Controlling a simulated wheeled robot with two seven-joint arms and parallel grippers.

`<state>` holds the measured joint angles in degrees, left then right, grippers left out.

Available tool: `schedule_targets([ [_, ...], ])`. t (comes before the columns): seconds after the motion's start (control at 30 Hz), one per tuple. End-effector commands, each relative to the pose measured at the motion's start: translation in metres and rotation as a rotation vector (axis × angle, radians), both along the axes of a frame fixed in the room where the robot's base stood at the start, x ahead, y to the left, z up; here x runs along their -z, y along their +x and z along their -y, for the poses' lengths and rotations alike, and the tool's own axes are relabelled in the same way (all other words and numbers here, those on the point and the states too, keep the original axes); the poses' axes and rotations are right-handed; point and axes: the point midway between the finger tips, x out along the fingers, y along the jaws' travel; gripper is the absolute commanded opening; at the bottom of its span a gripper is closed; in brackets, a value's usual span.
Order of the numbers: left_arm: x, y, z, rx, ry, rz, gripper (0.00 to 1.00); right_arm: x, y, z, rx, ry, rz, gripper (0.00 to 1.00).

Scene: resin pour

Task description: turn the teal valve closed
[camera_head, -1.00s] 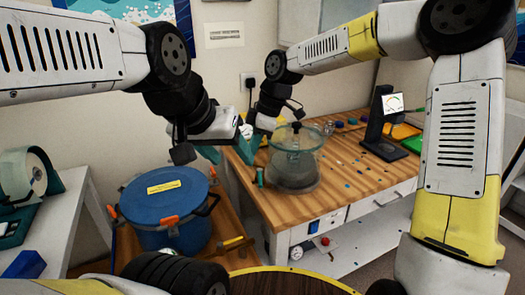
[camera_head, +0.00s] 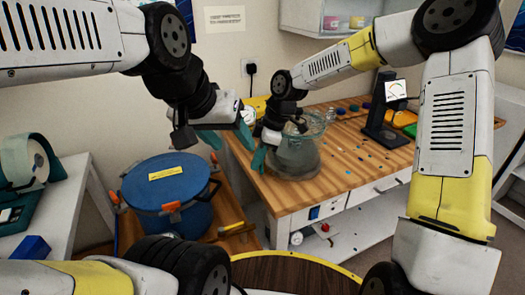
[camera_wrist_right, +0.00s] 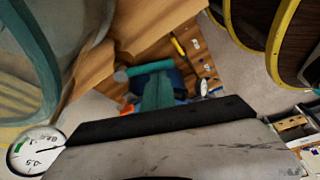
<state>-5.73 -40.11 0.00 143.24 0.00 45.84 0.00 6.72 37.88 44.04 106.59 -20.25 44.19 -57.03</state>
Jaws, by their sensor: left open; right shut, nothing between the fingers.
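A glass chamber (camera_head: 298,158) stands on the wooden workbench. My right gripper (camera_head: 258,159) points down at the chamber's left side, with its teal fingers together and empty. In the right wrist view its fingertips (camera_wrist_right: 157,92) are beside a short teal bar (camera_wrist_right: 133,72), which may be the valve handle; I cannot tell whether they touch it. In the head view the valve cannot be made out behind the right gripper. My left gripper (camera_head: 228,138) is higher and to the left, open and empty, its teal fingers spread apart above the gap between pot and bench.
A blue lidded pot (camera_head: 168,205) with orange clamps stands low at the left. A hammer-like tool (camera_head: 237,228) lies beside it. A gauge stand (camera_head: 385,115) is on the workbench (camera_head: 340,172). A round dial (camera_wrist_right: 36,152) shows near the chamber in the wrist view.

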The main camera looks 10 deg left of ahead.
Motion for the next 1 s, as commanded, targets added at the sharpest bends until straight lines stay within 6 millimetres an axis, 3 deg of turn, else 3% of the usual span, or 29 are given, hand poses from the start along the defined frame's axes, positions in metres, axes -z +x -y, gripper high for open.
schedule_targets([
  [0.17,0.0,0.0,0.0,0.0,0.0,0.0,0.55,0.0,0.001,0.002,-0.031,0.0,0.0,0.0],
  [0.57,0.0,0.0,0.0,0.0,0.0,0.0,0.55,0.0,0.004,0.021,-0.392,0.0,0.001,0.0],
  [1.0,0.0,0.0,0.0,0.0,0.0,0.0,0.55,0.0,0.004,0.021,-0.413,0.0,0.0,0.0],
])
